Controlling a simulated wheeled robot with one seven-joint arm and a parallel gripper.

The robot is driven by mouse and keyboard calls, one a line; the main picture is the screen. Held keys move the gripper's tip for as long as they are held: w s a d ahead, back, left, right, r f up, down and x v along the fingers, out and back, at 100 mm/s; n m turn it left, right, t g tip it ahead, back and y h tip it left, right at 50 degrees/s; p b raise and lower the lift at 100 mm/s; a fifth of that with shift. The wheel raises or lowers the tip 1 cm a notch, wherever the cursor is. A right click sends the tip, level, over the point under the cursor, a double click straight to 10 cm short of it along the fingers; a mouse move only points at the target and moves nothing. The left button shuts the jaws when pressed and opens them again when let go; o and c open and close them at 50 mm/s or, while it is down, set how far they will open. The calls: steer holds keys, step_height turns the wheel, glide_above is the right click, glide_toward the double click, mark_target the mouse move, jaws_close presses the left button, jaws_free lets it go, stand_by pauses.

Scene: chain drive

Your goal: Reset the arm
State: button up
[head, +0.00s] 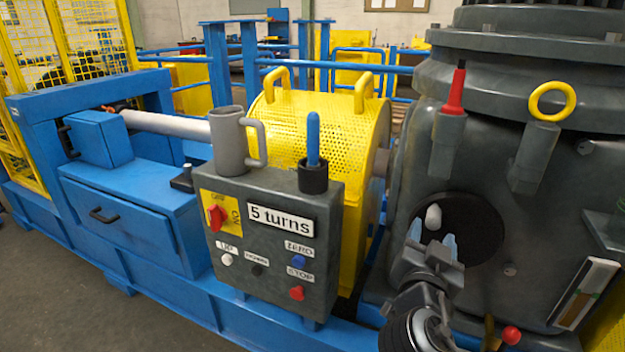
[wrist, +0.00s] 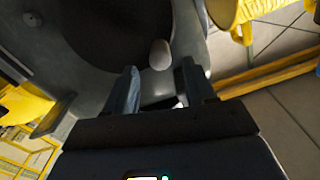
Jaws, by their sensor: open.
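My gripper (head: 432,240) is in front of the large dark grey machine housing (head: 405,165) at the right of the head view. Its two pale blue fingers are apart. In the wrist view my gripper (wrist: 158,88) also shows spread fingers with nothing held between them. A light grey rounded knob (head: 433,217) stands out from a round black opening (head: 470,215) just beyond the fingertips. The knob also shows in the wrist view (wrist: 160,55), ahead of the gap between the fingers, and it looks clear of them.
A grey control box (head: 272,250) with a "5 turns" label, buttons, a grey mug (head: 229,140) and a blue-handled lever (head: 313,140) stands left of my arm. A perforated yellow guard (head: 330,130) is behind it. A red-knobbed lever (head: 511,335) is at lower right.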

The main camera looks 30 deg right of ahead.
steer(key=s+a+f+n+t+y+p, duration=0.1)
steer(key=s+a+f+n+y+p, duration=0.1)
steer(key=s+a+f+n+y, duration=0.35)
steer(key=s+a+f+n+t+y+p, duration=0.2)
steer(key=s+a+n+y, duration=0.3)
steer(key=s, duration=0.3)
steer(key=s+a+r+n+y+p, duration=0.1)
steer(key=s+a+r, duration=0.3)
steer(key=s, duration=0.5)
steer(key=s+a+r+n+y+p, duration=0.2)
steer(key=s+a+r+p, duration=0.1)
steer(key=s+r, duration=0.4)
steer(key=shift+s+a+r+t+y, duration=0.15)
steer(key=shift+s+a+t+y, duration=0.3)
steer(key=shift+s, duration=0.65)
steer(key=shift+c, duration=0.2)
